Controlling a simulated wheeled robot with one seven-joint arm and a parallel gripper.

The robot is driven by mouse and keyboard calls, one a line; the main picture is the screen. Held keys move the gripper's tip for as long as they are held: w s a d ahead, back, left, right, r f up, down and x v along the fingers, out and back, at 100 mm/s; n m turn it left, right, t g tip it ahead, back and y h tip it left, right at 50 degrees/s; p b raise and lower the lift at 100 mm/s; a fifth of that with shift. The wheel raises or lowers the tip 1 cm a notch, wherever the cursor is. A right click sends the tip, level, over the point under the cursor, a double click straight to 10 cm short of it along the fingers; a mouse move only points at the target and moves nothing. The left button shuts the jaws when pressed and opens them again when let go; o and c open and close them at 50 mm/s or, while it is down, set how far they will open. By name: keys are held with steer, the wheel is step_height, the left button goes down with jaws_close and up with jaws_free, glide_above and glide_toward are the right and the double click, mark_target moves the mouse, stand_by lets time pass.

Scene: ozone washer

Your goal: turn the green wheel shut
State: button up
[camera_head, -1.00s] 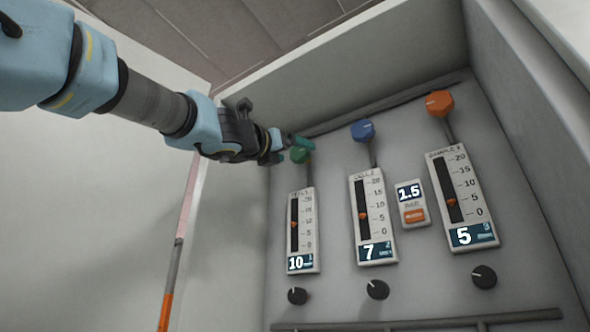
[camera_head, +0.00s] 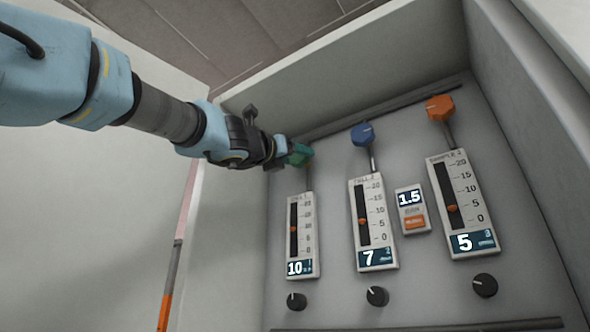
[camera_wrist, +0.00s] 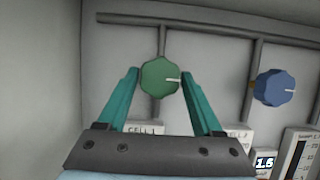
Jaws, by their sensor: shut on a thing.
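The green wheel (camera_wrist: 160,77) is a faceted knob on a vertical pipe at the back panel. In the wrist view its white mark points right. The teal fingers of my gripper (camera_wrist: 160,82) stand on its left and right sides, shut on it. In the head view my gripper (camera_head: 297,154) reaches in from the upper left and largely covers the green wheel. Below the wheel, the left gauge (camera_head: 301,235) has an orange float and a display reading 10.
A blue wheel (camera_head: 363,134) and an orange wheel (camera_head: 440,108) sit to the right above their gauges, reading 7 and 5. Black knobs (camera_head: 377,296) line the bottom. Cabinet walls (camera_head: 225,190) close in at the left and right.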

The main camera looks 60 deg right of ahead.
steer(key=c, duration=0.4)
steer(key=shift+c, duration=0.2)
